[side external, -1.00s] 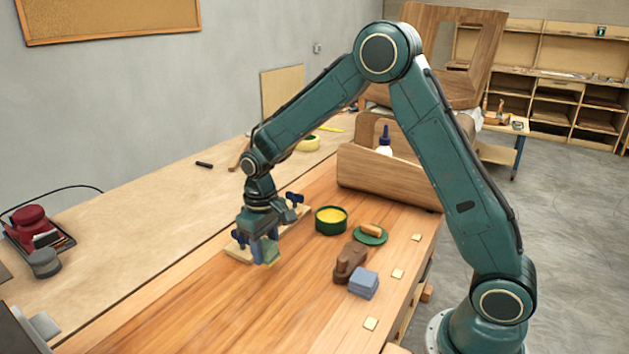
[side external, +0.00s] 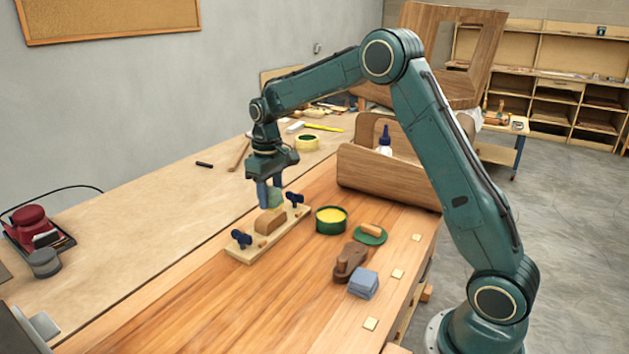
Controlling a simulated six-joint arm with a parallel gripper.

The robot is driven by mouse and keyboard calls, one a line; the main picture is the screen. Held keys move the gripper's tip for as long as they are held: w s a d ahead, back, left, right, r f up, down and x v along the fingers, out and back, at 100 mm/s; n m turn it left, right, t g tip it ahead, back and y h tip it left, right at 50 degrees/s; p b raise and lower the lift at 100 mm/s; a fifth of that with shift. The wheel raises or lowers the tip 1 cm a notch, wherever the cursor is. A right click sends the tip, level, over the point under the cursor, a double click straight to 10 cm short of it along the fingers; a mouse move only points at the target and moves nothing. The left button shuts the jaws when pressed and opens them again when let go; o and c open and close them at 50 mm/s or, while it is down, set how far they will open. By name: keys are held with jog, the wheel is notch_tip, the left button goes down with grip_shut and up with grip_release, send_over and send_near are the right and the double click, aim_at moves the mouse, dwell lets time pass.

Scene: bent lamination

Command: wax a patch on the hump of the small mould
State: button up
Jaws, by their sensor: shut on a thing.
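The small mould (side external: 241,253) is a pale wooden board on the bench with a rounded brown hump (side external: 268,222) in its middle and dark blue clamps (side external: 241,238) at its ends. No wax patch can be made out on the hump. An open green tin of yellow wax (side external: 331,218) stands right of the mould.
A green lid (side external: 369,236) with a wooden piece on it, a brown wooden tool (side external: 349,260) and a folded blue cloth (side external: 363,284) lie to the right. A large curved wooden piece (side external: 385,178) stands behind them. The bench in front of the mould is clear.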

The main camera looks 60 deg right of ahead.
jog(key=d+r, duration=0.2)
jog(key=d, duration=0.1)
jog(key=shift+w+d+r, duration=0.3)
jog(key=shift+w, duration=0.1)
jog(key=shift+f, duration=0.1)
